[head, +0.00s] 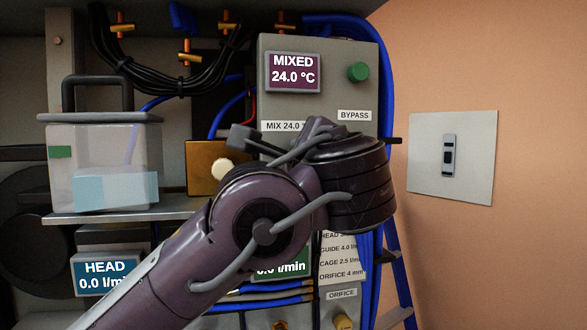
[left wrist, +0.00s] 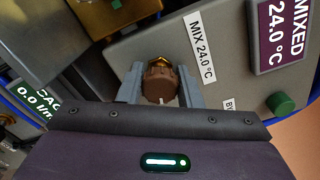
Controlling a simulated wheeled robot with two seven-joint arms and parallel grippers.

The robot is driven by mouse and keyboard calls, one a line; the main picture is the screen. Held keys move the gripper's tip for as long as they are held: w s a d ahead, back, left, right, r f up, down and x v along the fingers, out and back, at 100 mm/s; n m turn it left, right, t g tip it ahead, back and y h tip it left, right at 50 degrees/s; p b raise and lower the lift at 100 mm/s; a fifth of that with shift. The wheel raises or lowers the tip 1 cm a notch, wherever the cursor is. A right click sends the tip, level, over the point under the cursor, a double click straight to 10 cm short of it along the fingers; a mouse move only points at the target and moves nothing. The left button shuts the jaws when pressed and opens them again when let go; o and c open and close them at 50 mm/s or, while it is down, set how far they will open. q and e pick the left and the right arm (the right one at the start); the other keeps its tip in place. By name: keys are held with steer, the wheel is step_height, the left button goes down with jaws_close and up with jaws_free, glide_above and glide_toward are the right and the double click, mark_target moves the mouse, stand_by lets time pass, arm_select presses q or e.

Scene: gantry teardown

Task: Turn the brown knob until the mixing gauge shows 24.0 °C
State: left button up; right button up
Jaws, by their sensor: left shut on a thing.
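The brown knob (left wrist: 160,84) sits on a brass fitting on the grey panel, with a pale mark on its lower edge. My left gripper (left wrist: 160,90) is shut on it, one grey finger on each side, in the left wrist view. In the head view my left arm hides the knob and the fingers. The mixing gauge (head: 293,72) is a purple display reading MIXED 24.0 °C; it also shows in the left wrist view (left wrist: 284,32). A label (left wrist: 200,48) beside the knob reads MIX 24.0 °C. My right gripper is not in view.
A green knob (head: 358,72) marked BYPASS is on the panel's upper right. A lidded clear box (head: 105,140) stands on a shelf at left. Blue hoses and black cables run around the panel. A switch plate (head: 452,158) is on the orange wall at right.

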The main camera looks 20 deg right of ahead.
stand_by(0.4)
arm_select(q)
steer(key=o, duration=1)
steer(key=s+b, duration=0.1)
steer(key=s, duration=0.1)
steer(key=s+b, duration=0.1)
steer(key=s, duration=0.2)
steer(key=s+b, duration=0.1)
steer(key=s, duration=0.1)
steer(key=shift+s+a, duration=0.25)
steer(key=shift+s, duration=0.15)
